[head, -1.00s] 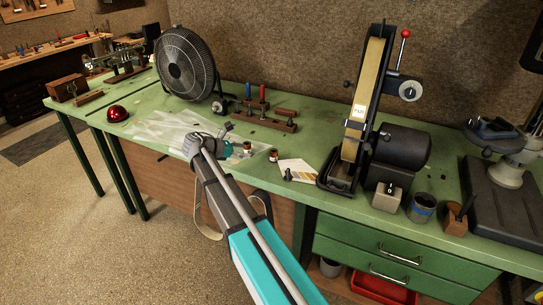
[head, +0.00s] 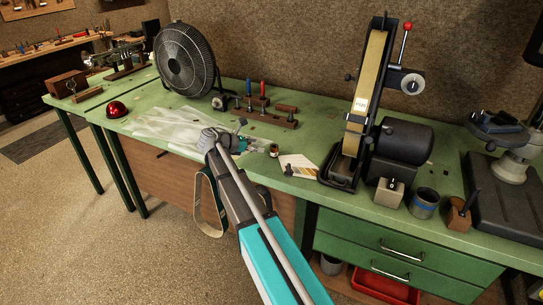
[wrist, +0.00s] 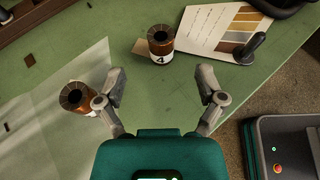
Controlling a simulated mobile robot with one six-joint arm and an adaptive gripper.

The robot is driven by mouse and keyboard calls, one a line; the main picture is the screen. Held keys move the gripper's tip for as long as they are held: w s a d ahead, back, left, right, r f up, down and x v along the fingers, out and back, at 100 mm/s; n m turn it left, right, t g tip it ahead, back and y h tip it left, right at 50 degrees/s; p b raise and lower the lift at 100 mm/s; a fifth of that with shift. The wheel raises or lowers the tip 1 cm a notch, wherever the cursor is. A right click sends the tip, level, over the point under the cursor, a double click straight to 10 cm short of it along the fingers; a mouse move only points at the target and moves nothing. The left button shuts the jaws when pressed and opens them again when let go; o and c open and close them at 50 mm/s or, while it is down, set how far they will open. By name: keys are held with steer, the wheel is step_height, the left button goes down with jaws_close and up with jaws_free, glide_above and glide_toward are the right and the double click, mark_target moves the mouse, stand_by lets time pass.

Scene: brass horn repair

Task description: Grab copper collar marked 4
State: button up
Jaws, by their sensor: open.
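The copper collar marked 4 (wrist: 160,42) stands upright in the wrist view, its white label with a black 4 facing me. It also shows on the green bench in the head view (head: 274,150). A second copper collar (wrist: 77,97) stands at the left in the wrist view, beside my left finger; its number cannot be read. My gripper (wrist: 161,77) is open and empty. The collar marked 4 lies ahead of the gap between its fingers, roughly centred and apart from both. In the head view my arm partly hides the gripper (head: 243,145).
A colour swatch card (wrist: 225,28) lies just right of collar 4, with a small dark upright object (wrist: 252,48) on it. A clear plastic sheet (head: 160,123) covers the bench at left. The belt grinder (head: 362,120) stands to the right, and a wooden tool rack (head: 268,118) behind.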

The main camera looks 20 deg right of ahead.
mark_target(272, 147)
steer(key=shift+b+x, duration=0.35)
steer(key=shift+x, duration=1.05)
steer(key=shift+b+x, duration=0.9)
steer(key=shift+x, duration=1.05)
steer(key=shift+d+f, duration=0.3)
steer(key=shift+d, duration=0.3)
jaws_close()
